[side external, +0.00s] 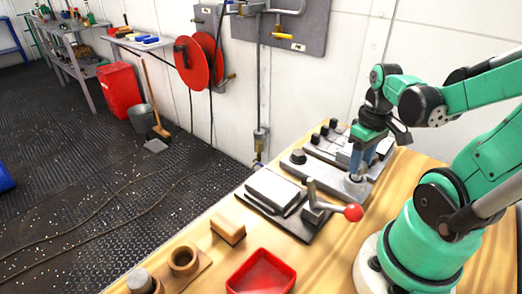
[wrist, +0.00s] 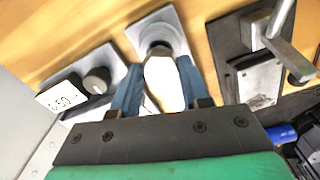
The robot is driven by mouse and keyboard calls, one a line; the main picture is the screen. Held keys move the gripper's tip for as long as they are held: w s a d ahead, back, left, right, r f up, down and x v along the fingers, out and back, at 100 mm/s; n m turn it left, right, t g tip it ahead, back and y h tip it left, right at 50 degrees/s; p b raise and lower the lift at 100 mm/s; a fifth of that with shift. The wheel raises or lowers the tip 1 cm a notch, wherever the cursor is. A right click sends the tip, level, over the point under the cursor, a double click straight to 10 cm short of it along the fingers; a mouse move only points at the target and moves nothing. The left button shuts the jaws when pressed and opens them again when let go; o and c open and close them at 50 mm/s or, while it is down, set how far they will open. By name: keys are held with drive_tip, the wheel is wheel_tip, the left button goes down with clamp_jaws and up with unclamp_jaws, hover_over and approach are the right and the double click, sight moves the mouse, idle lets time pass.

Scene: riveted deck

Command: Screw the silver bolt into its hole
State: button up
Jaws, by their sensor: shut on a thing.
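My gripper (side external: 361,172) has blue fingers pointing down over a grey plate (side external: 337,183) on the wooden bench. In the wrist view, the fingers (wrist: 159,82) are shut on a bright, pale piece, the silver bolt (wrist: 164,86). Its far end meets a darker round spot in the middle of a raised round seat on the plate (wrist: 136,32). The fingers hide much of the bolt in the side view. The hole is covered, and I cannot tell how deep the bolt sits.
A lever with a red ball (side external: 353,212) rises in front. A wooden block (side external: 228,226), wooden ring (side external: 184,259) and red tray (side external: 262,272) sit nearer. Bare bench lies right of the tray.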

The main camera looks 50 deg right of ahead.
drive_tip(key=shift+f, duration=0.6)
idle(0.3)
drive_tip(key=o, duration=1.1)
drive_tip(key=shift+o, duration=0.2)
drive_tip(key=shift+r, duration=0.15)
drive_tip(key=shift+r, duration=2.65)
drive_tip(key=shift+c, duration=0.7)
drive_tip(key=shift+r+m, duration=0.7)
drive_tip(key=shift+r, duration=0.75)
drive_tip(key=shift+f, duration=4.4)
